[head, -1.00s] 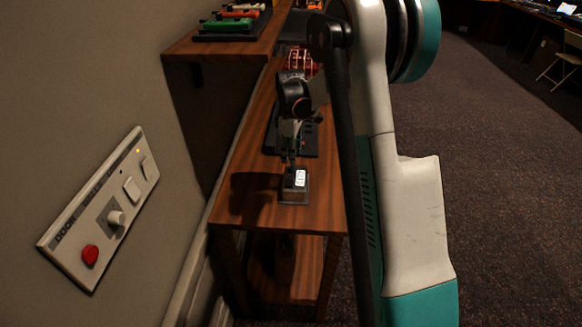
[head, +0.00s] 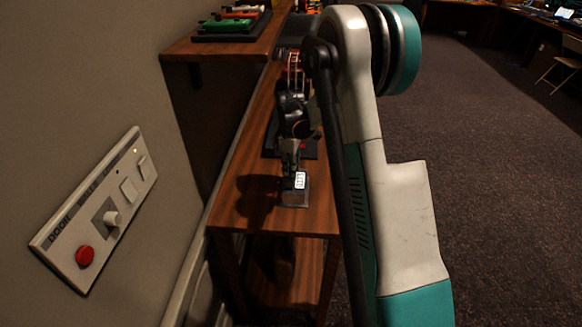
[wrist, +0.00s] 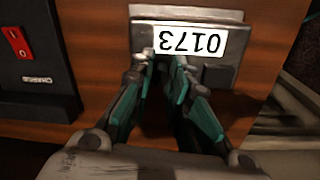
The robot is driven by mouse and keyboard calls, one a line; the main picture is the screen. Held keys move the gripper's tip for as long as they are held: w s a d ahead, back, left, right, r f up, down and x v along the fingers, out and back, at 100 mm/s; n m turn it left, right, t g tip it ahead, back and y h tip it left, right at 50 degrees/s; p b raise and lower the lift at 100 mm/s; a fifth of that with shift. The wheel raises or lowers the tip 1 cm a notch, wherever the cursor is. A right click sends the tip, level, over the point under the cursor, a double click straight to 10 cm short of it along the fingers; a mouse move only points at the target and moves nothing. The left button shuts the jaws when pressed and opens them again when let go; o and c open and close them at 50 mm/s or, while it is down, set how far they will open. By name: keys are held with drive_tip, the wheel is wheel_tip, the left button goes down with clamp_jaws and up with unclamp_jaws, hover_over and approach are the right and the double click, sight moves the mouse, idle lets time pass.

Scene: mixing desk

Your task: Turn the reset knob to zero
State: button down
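A small grey counter box (head: 293,200) stands on the lower wooden shelf. It also shows in the wrist view (wrist: 222,76), with its white display (wrist: 192,40) reading 0173 upside down. My gripper (head: 291,177) reaches down to the box in the head view. In the wrist view my gripper's fingertips (wrist: 160,64) converge at the box, just beside the display and partly over its edge. The fingertips are close together. No reset knob is clearly visible; the space between the fingertips is dark, so I cannot tell whether they hold anything.
A black unit with a red switch (wrist: 16,42) marked CHARGE lies beside the counter. A wall panel (head: 62,247) at left carries a red button (head: 84,255) and a white knob (head: 112,218). A raised shelf (head: 222,47) stands behind. Open carpet (head: 490,200) lies right.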

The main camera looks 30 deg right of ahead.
drive_tip(key=shift+m, duration=0.4)
drive_tip(key=m, duration=0.4)
drive_tip(key=shift+m, duration=0.4)
drive_tip(key=m, duration=0.5)
drive_tip(key=shift+a, duration=0.1)
drive_tip(key=m, duration=0.6)
drive_tip(key=shift+w+m, duration=0.1)
drive_tip(key=shift+m, duration=0.3)
drive_tip(key=m, duration=0.5)
drive_tip(key=shift+g, duration=0.3)
